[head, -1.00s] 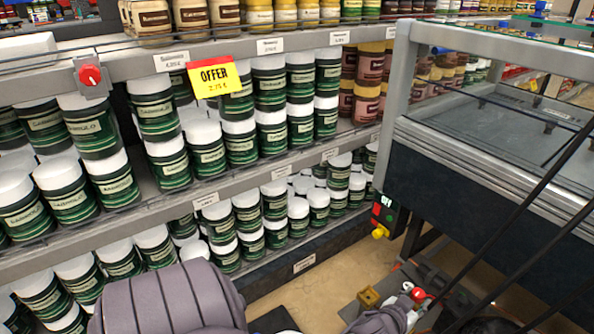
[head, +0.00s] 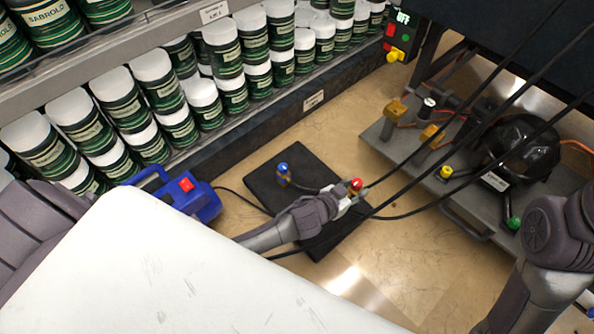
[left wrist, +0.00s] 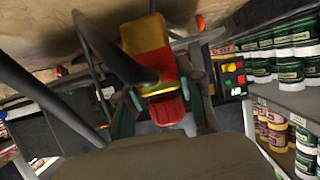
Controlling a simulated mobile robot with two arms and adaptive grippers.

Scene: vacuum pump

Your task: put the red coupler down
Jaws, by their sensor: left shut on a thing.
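The red coupler (head: 355,184) shows as a red cap with brass at the fingertips of my left gripper (head: 352,193) in the head view. My left gripper is shut on it, over or just past the right edge of a black mat (head: 325,165). I cannot tell its height above the mat. In the left wrist view the red and brass coupler (left wrist: 150,45) lies between the fingers, a black hose beside it. A blue coupler (head: 283,172) stands on the mat. My right arm shows at the lower right, but its gripper does not.
A blue pump (head: 200,200) sits left of the mat. At right, a grey platform (head: 400,152) carries a black compressor (head: 525,148), yellow (head: 446,172) and green (head: 514,222) caps. Black hoses cross the right side. Shelved jars (head: 160,85) stand at upper left. Floor (head: 400,250) is bare between.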

